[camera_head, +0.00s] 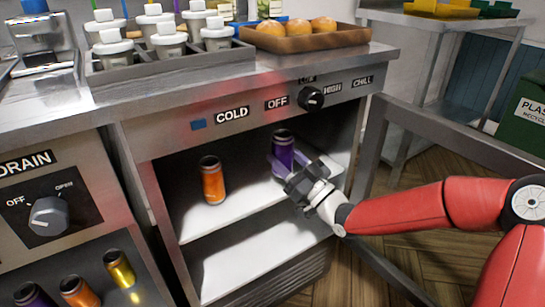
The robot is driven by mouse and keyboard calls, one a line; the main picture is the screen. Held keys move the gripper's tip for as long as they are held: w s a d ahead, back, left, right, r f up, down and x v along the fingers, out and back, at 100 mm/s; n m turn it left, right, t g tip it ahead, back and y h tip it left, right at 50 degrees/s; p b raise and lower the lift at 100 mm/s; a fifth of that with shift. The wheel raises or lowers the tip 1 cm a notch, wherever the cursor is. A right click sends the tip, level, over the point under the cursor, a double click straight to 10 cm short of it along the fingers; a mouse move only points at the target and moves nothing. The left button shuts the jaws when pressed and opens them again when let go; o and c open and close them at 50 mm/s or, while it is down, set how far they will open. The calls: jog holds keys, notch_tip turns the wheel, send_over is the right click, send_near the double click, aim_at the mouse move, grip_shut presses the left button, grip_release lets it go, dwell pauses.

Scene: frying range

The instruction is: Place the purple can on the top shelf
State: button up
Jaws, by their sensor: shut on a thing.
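The purple can (283,151) is upright inside the open cabinet, at the right part of the top shelf (240,194). My gripper (287,172) reaches in from the right and is shut on the purple can's lower part. The gripper covers the can's base, so I cannot tell whether it touches the shelf. An orange can (212,181) stands upright on the same shelf, to the left and apart from the purple can.
The lower shelf (250,262) looks empty. The open cabinet door (455,143) stands at the right, near my arm. Several cans, one of them a yellow can (119,268), sit in a bay at lower left. The counter above holds tubs and a bread tray (310,42).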

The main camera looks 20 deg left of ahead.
jog(key=a, duration=0.1)
jog(key=w+a, duration=0.2)
jog(key=shift+a+f, duration=0.4)
jog(key=shift+f, duration=0.3)
jog(key=shift+f, duration=0.15)
jog(key=shift+f+b, duration=0.35)
jog(key=shift+b, duration=0.3)
jog(key=shift+f, duration=0.2)
jog(key=shift+r, duration=0.1)
jog(key=o, duration=1.1)
jog(key=shift+o, duration=0.2)
